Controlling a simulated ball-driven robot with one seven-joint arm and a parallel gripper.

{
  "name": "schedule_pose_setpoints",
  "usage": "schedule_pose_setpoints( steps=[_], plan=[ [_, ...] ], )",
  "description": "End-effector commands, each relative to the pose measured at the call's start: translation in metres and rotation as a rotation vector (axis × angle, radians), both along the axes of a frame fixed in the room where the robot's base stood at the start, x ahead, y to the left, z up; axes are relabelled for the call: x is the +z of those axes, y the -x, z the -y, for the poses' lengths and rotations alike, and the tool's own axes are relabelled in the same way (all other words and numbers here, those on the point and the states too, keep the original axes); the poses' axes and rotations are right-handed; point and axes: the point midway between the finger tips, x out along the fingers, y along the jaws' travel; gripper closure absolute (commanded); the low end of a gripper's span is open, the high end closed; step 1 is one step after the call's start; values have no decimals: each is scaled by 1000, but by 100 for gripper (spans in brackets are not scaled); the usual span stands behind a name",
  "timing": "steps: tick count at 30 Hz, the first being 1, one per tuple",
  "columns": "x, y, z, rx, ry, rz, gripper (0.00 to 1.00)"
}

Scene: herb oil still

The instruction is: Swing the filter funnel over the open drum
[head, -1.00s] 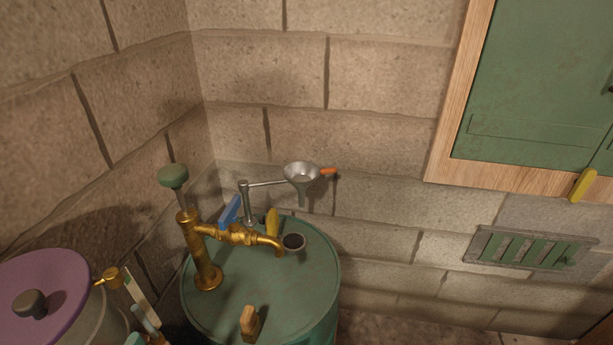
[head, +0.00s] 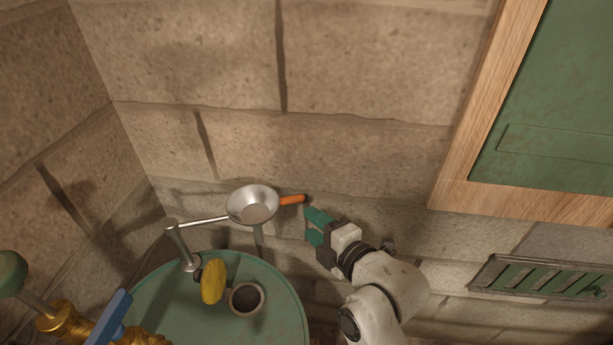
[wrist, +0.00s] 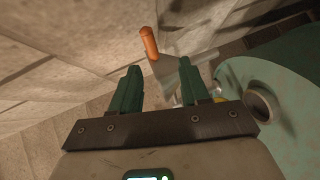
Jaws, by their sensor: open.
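The filter funnel (head: 252,205) is a grey metal cone on a thin swing arm (head: 203,221) from an upright post (head: 182,246) on the drum. An orange handle (head: 292,199) sticks out from its right side. The funnel hangs behind the open hole (head: 246,298) in the green drum's top (head: 160,288), not over it. My gripper (head: 309,223) is open and empty, just right of and slightly below the handle tip. In the wrist view, the orange handle (wrist: 149,43) lies ahead of the green fingers (wrist: 160,80), between their lines and apart from them.
A yellow knob (head: 213,281) stands next to the drum hole. A brass pump (head: 65,322) and a blue lever (head: 109,318) are at lower left. The stone wall is close behind the funnel. A green cabinet with a wooden frame (head: 450,195) and a wall vent (head: 540,288) are at right.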

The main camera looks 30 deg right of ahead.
Motion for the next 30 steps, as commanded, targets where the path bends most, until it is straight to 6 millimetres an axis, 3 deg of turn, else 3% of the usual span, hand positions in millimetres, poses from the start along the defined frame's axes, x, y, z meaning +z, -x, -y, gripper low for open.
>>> schedule_pose_setpoints(
  steps=[8,21,30],
  plan=[
    [5,-21,-3,10,43,44,55],
    [-11,-92,-14,11,44,43,55],
    [-15,-109,-17,11,41,43,55]
  ],
)
